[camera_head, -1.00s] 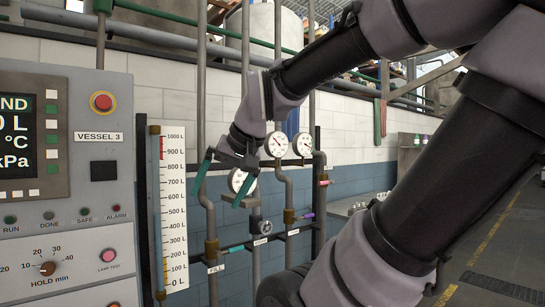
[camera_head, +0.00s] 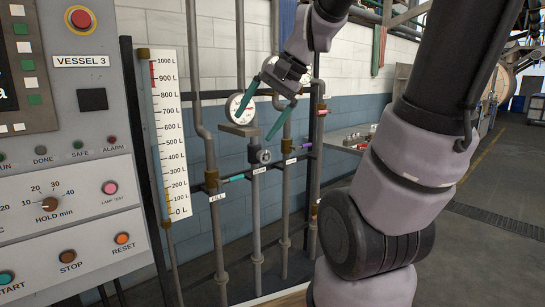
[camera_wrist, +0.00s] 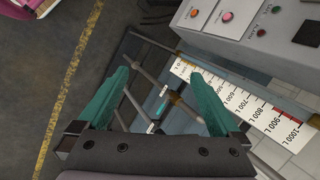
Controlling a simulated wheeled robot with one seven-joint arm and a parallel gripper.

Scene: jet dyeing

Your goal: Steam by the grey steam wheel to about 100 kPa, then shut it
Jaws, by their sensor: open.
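The grey steam wheel (camera_head: 263,157) is a small dark-grey handwheel on a vertical pipe in the head view, with a small white label below it. A round white dial gauge (camera_head: 241,108) sits just above and left of it; its reading is too small to tell. My gripper (camera_head: 254,127) is open and empty, its two teal fingers pointing down and left. In the picture one fingertip lies just above the wheel and the other crosses the gauge; no contact shows. In the wrist view my gripper (camera_wrist: 158,76) is open over pipes; I cannot make out the wheel there.
A control panel (camera_head: 68,190) labelled VESSEL 3 stands at left, beside a litre scale (camera_head: 168,130). A teal-handled valve (camera_head: 234,178) above the FILL label and a purple-handled valve (camera_head: 304,146) flank the wheel closely. Open floor (camera_head: 480,255) lies at right.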

